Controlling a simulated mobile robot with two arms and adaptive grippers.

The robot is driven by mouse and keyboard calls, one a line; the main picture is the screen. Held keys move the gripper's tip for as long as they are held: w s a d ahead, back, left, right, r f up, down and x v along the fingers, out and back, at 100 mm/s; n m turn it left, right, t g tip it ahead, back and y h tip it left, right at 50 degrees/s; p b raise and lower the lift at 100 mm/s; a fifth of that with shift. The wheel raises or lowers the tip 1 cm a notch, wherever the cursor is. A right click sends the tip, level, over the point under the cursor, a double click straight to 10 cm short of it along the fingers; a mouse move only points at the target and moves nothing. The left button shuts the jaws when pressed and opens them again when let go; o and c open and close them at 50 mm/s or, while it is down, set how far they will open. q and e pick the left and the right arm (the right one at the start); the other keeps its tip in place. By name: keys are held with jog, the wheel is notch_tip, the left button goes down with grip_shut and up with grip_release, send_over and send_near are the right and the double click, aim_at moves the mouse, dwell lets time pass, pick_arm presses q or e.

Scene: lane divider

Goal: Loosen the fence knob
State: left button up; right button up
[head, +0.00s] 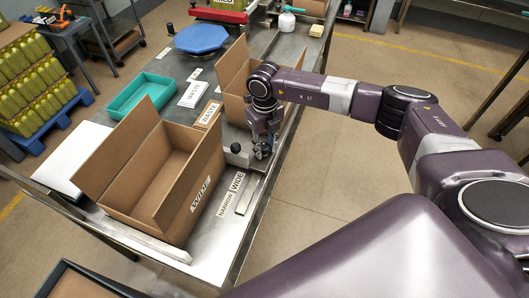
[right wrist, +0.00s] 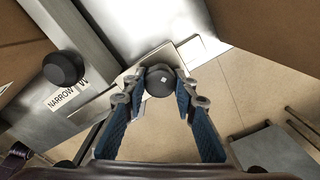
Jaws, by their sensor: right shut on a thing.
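My right gripper (head: 262,148) reaches down at the right edge of the steel table, beside the open cardboard box. In the right wrist view, the fingers of my right gripper (right wrist: 160,88) are shut on a dark round knob (right wrist: 159,80) with a small pale mark on top. In the head view the gripper mostly hides this knob. A second black knob (right wrist: 64,68) stands on the metal fence bar (right wrist: 88,38), to the left in the wrist view; this second knob also shows in the head view (head: 236,148). My left gripper is not in view.
An open cardboard box (head: 150,170) marked WIDE stands close on the left. Another box (head: 232,80) stands behind the gripper. NARROW and WIDE labels (head: 230,195) lie on the table in front. A teal tray (head: 140,96) and blue octagonal plate (head: 201,39) are farther back. The floor right of the table is clear.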

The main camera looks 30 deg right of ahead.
aim_at(265, 145)
jog(key=n+b, duration=0.4)
jog(key=n, duration=0.1)
jog(key=n+b, duration=0.2)
jog(key=b, duration=0.1)
jog(key=shift+w+d+f, duration=0.1)
jog(key=shift+f, duration=0.15)
jog(key=n+b, duration=0.2)
jog(key=n, duration=0.1)
jog(key=shift+n+b, duration=0.3)
jog(key=shift+r+n+b, duration=0.15)
jog(key=shift+n+b, duration=0.55)
jog(key=shift+n, duration=0.3)
jog(key=o, duration=1.2)
jog(key=shift+c, duration=0.2)
jog(key=shift+r, duration=0.1)
notch_tip(265, 145, up, 12)
